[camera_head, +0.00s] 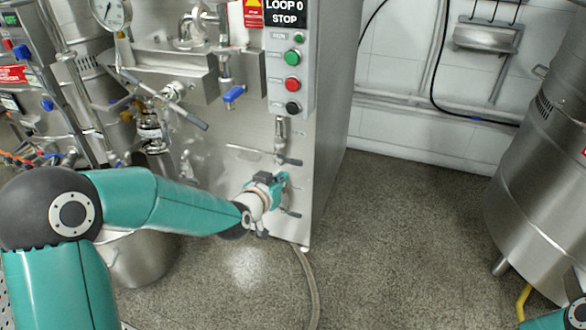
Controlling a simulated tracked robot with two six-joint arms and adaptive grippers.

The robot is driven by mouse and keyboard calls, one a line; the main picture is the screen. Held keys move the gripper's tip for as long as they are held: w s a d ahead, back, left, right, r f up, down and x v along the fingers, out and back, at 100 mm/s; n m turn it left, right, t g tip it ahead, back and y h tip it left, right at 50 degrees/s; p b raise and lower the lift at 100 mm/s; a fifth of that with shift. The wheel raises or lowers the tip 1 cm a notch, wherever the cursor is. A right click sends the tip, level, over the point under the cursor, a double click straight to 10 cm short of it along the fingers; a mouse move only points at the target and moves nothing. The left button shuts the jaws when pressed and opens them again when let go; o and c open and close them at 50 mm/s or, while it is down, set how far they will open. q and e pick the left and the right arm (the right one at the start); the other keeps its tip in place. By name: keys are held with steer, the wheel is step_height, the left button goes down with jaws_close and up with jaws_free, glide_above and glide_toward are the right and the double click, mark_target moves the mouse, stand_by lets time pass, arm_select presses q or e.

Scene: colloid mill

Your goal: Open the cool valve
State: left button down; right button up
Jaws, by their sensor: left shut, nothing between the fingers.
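My left arm reaches in from the left, and its gripper (280,190) is at the lower right front of the steel mill cabinet, shut and empty. Just above it, a vertical pipe (281,130) ends at a valve with a long dark lever (265,155) lying roughly level. The gripper is below this lever, and I cannot tell if they touch. Another valve with a blue handle (234,94) is higher up on the cabinet front. No label shows which one is the cool valve. My right gripper is not in view; only part of that arm shows at bottom right.
A button panel (291,75) with green, red and black buttons is above the pipe. A gauge (111,13) and more pipework are at upper left. A steel tank (540,190) stands at right. A hose (310,285) lies on the otherwise clear middle floor.

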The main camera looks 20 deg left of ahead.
arm_select(q)
steer(key=shift+t, duration=0.6)
steer(key=r, duration=0.3)
steer(key=w+a+r, duration=0.1)
steer(key=shift+w+r, duration=0.1)
steer(key=shift+r, duration=0.15)
steer(key=b, duration=0.2)
glide_above(293, 159)
steer(key=s, duration=0.2)
step_height(293, 159, down, 3)
steer(key=f, duration=0.1)
steer(key=f+b, duration=0.1)
steer(key=f, duration=0.1)
steer(key=shift+d+f+b, duration=0.3)
steer(key=shift+b, duration=0.05)
